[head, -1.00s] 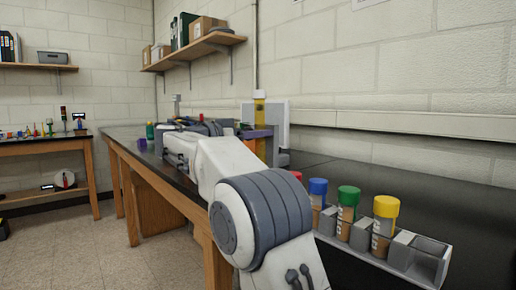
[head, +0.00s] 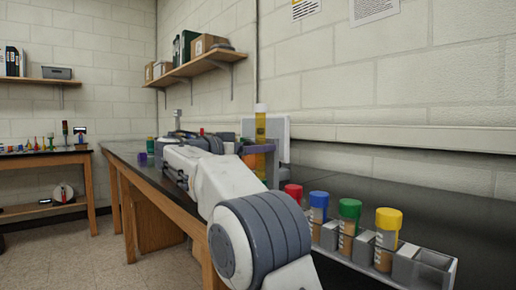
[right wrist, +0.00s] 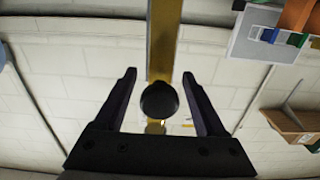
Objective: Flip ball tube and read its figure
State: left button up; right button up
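The ball tube (head: 261,128) stands upright on the bench, yellow and clear, its top above my right arm. Its lower part is hidden. In the right wrist view the yellow tube (right wrist: 164,45) runs down between the fingers, with a dark round knob (right wrist: 160,100) in front of it. My right gripper (right wrist: 160,95) is open around it, with a gap visible on each side. My left gripper is not in view. No figure is readable.
A grey rack (head: 437,262) holds several tubes with red, blue, green and yellow caps at the right front of the bench. A pale panel (head: 279,130) stands behind the ball tube. A wall shelf (head: 195,62) with boxes hangs above. Bare black bench top (head: 420,190) lies behind the rack.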

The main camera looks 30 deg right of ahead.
jog(key=s+a+p, duration=0.1)
jog(key=s+a, duration=0.1)
jog(key=a, duration=0.8)
jog(key=shift+a, duration=0.2)
jog(key=shift+w, duration=0.1)
